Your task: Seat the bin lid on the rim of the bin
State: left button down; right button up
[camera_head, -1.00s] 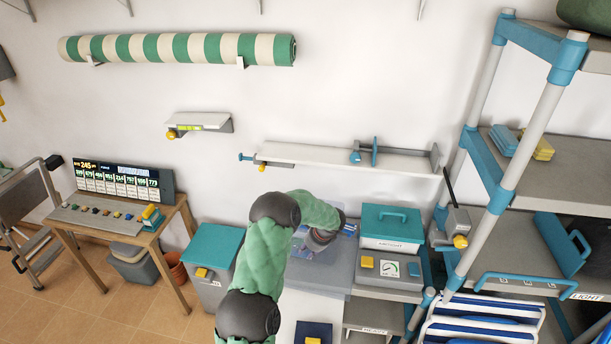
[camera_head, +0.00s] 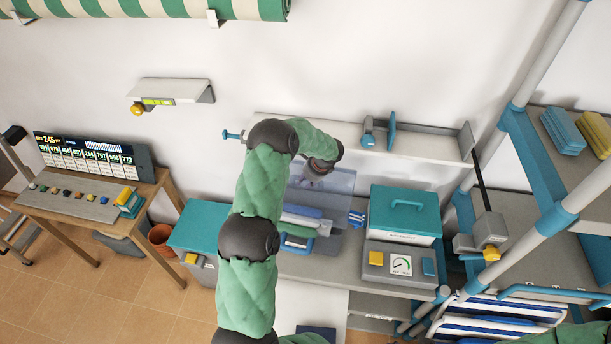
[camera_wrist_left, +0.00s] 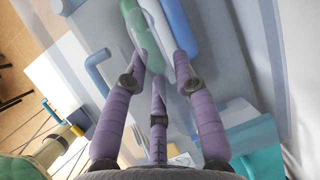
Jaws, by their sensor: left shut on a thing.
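A clear, bluish see-through bin (camera_head: 325,239) stands on the grey bench, with pale and blue long items inside and blue fittings at its sides. My left gripper (camera_head: 312,183) points down over it. A see-through panel, seemingly the bin lid (camera_head: 342,183), is at the gripper, above the bin. In the left wrist view, my purple fingers (camera_wrist_left: 160,65) are closed in, with green, white and blue rolls showing through beyond them. The grasped part is hard to make out, and I cannot tell whether the lid touches the rim. My right gripper is out of view.
A teal-lidded box (camera_head: 404,212) stands close to the bin's right, behind a grey gauge unit (camera_head: 400,264). A wall shelf (camera_head: 340,137) runs just behind my wrist. A teal-lidded container (camera_head: 200,226) is at left and a shelving rack (camera_head: 535,180) at right.

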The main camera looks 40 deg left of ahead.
aim_at(305, 190)
pick_arm(q)
jog(key=shift+s, duration=0.1)
jog(key=shift+a+b, duration=0.15)
jog(key=shift+b, duration=0.2)
jog(key=shift+f+b, duration=0.45)
jog(key=shift+f, duration=0.15)
jog(key=shift+f+b, duration=1.9)
jog(key=shift+f, duration=0.4)
jog(key=shift+b, duration=0.7)
jog(key=shift+f+b, duration=1.3)
jog(key=shift+f, duration=0.1)
jog(key=c, duration=0.9)
grip_release()
